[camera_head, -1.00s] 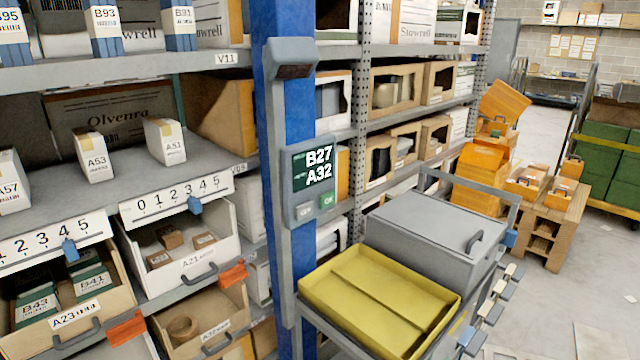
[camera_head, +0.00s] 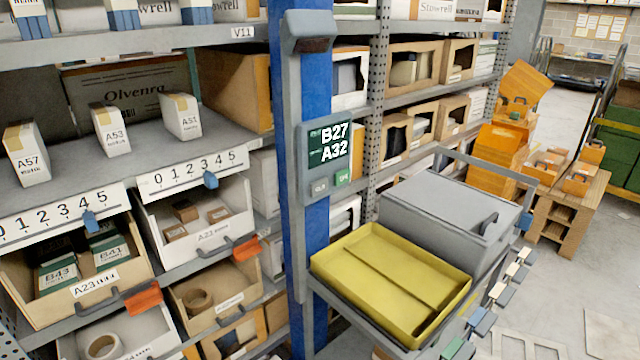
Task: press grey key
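The grey key (camera_head: 319,187) is on the lower left of the terminal (camera_head: 328,148) mounted on the blue post. A green key (camera_head: 343,177) sits to its right. The terminal's dark screen (camera_head: 329,144) reads B27 and A32 in white. The lettering on the keys is too small to read surely. Neither of my grippers shows in the head view.
A yellow tray (camera_head: 390,285) and a grey lidded box (camera_head: 450,215) stand on a cart right of the post. Shelves with bins, such as the one labelled A23 (camera_head: 95,287), fill the left.

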